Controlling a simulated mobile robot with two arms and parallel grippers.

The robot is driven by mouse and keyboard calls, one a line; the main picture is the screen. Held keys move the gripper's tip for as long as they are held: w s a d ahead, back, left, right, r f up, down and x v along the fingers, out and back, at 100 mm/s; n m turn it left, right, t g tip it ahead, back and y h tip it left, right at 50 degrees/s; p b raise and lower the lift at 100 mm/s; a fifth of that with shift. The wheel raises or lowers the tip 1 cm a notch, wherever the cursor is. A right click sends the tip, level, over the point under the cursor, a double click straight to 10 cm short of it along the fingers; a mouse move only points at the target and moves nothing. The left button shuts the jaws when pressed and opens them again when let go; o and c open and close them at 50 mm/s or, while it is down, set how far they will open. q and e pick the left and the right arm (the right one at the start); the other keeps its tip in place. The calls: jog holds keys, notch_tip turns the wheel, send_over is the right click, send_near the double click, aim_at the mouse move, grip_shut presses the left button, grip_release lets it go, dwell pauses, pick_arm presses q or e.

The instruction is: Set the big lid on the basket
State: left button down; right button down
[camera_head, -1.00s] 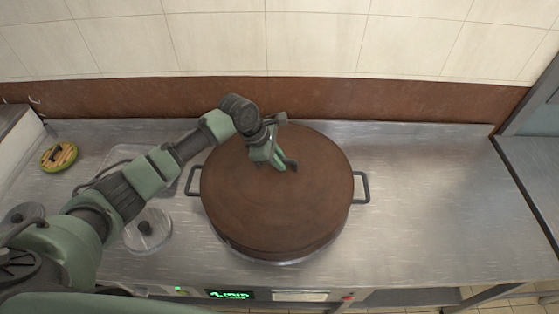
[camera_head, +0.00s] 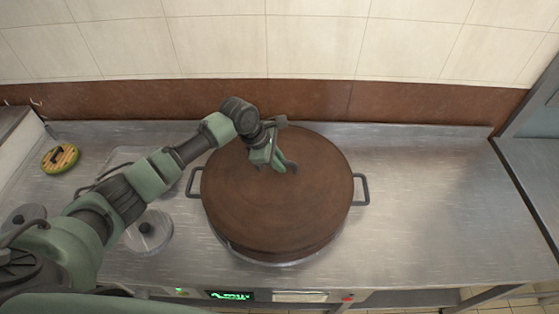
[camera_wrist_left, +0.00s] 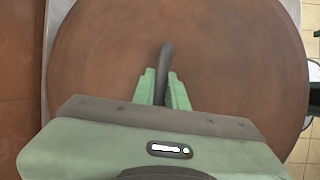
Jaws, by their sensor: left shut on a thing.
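The big lid (camera_head: 275,205) is a wide round brown disc with a dark handle at its middle. It lies level over the round vessel in the middle of the counter, whose dark side handles (camera_head: 361,189) stick out left and right. The lid covers the vessel's inside, so I cannot tell whether a basket is beneath. My left gripper (camera_head: 281,165) is shut on the lid's handle, which shows between the green fingers in the left wrist view (camera_wrist_left: 166,62). The lid fills most of that view. My right gripper is not in view.
A small glass lid (camera_head: 148,232) with a dark knob lies left of the vessel. A clear tray (camera_head: 122,155) is partly behind my arm. A round yellow-green item (camera_head: 60,158) lies at the far left. The counter (camera_head: 430,200) is clear on the right.

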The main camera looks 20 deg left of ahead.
pick_arm(q)
jog(key=shift+r+p, duration=0.15)
jog(key=shift+p, duration=0.4)
dwell(0.5)
jog(key=shift+p, duration=0.45)
jog(key=shift+f, duration=0.6)
dwell(0.4)
